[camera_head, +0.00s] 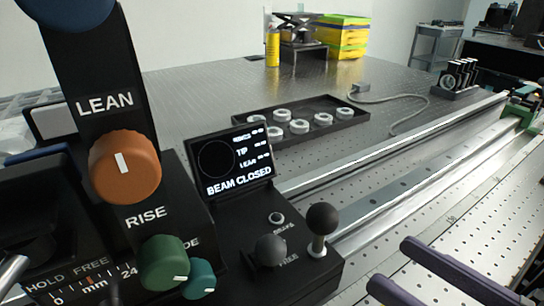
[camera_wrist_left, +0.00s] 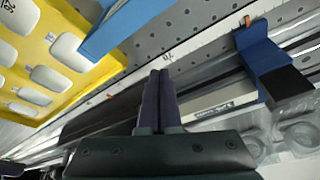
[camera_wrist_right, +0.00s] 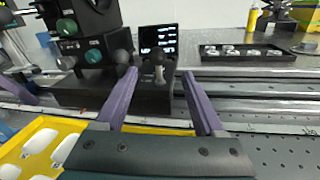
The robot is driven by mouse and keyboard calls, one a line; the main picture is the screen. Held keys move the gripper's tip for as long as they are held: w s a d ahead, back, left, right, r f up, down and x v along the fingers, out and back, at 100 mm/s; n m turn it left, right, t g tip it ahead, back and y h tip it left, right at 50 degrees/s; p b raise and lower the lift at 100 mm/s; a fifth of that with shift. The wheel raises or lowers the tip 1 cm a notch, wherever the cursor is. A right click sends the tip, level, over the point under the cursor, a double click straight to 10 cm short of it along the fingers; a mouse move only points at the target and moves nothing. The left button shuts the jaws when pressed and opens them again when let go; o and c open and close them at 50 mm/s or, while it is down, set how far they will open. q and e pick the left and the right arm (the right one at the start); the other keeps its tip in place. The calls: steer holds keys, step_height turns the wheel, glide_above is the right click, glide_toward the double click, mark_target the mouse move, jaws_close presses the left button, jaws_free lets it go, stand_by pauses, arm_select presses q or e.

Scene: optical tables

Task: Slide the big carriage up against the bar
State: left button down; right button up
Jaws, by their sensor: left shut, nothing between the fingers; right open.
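The big black carriage (camera_head: 318,275) sits on the rail at lower left in the head view, with LEAN, RISE and other knobs. Its small screen (camera_head: 232,160) reads "BEAM CLOSED". A black ball-topped lever (camera_head: 321,220) stands on its right end; it also shows in the right wrist view (camera_wrist_right: 158,60). My right gripper (camera_head: 388,262) is open and empty, right of the lever; in its wrist view the fingers (camera_wrist_right: 158,75) frame the lever, with no contact clear. My left gripper (camera_wrist_left: 158,75) is shut and empty above the rail. I cannot identify the bar for sure.
The rails (camera_head: 400,185) run to the far right, to a green fitting (camera_head: 522,108). A black tray of white rings (camera_head: 305,128) lies behind. The left wrist view shows a blue block (camera_wrist_left: 262,62) at the rail and a yellow tray (camera_wrist_left: 70,18). The rail right of the carriage looks clear.

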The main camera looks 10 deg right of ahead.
mark_target(323, 220)
steer(key=p+x, duration=0.1)
steer(key=x, duration=0.9)
steer(key=shift+s+a, duration=0.15)
steer(key=shift+a, duration=0.1)
steer(key=shift+c, duration=0.4)
jaws_close()
stand_by(0.5)
